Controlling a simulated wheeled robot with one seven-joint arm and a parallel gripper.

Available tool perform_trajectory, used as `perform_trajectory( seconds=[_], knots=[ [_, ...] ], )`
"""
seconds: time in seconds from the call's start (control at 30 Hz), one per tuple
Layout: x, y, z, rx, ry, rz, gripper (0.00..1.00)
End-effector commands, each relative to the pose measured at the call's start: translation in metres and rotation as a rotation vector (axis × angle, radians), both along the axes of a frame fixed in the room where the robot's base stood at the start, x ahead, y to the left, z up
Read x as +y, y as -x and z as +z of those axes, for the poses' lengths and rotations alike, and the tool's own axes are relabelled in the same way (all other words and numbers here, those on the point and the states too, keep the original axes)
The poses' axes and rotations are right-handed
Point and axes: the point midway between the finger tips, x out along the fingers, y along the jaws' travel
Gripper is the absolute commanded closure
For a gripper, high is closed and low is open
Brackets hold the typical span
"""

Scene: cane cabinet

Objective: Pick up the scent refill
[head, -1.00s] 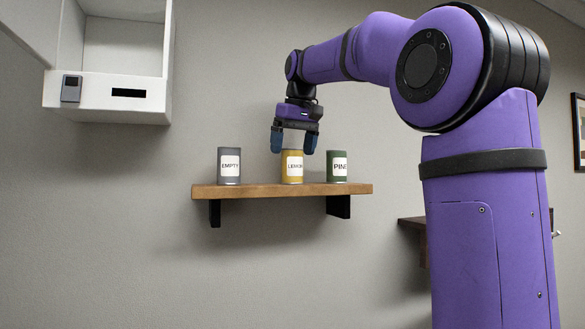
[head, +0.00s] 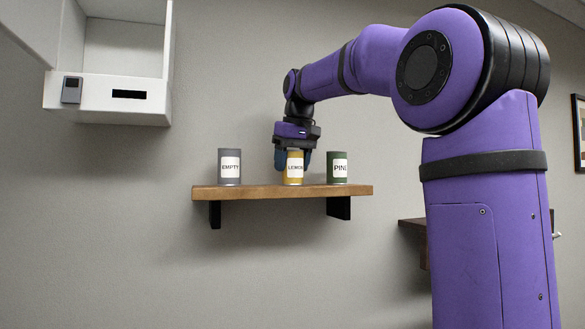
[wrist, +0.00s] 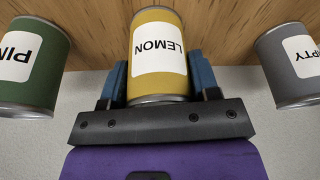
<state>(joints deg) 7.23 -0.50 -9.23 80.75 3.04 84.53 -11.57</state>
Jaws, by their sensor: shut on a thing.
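Three labelled cans stand upright on a wooden wall shelf (head: 260,191). The yellow can labelled LEMON (head: 293,180) is in the middle, with the grey EMPTY can (head: 229,176) to its left and the green PINE can (head: 337,177) to its right. My gripper (head: 294,162) points down over the LEMON can and is shut on it, with the blue fingers on both sides. In the wrist view the LEMON can (wrist: 158,83) sits between the fingers, with PINE (wrist: 36,80) at left and EMPTY (wrist: 283,90) at right. The can's base appears on the shelf.
A white open-fronted box (head: 115,95) with a dark slot and a small grey device (head: 72,89) hangs at the upper left. A framed picture (head: 579,132) is at the right edge. A dark shelf (head: 412,238) is partly hidden behind my arm.

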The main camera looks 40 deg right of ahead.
Motion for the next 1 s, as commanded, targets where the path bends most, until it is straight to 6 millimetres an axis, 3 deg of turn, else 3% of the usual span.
perform_trajectory(
  seconds=[0.27, 0.6, 1.0],
  knots=[
    [0.0, 0.0, 0.007, -0.001, 0.0, 0.0, 0.73],
    [0.0, 0.0, 0.036, -0.003, 0.001, 0.0, 0.73],
    [0.043, 0.046, 0.042, -0.003, 0.0, 0.002, 0.73]
  ],
)
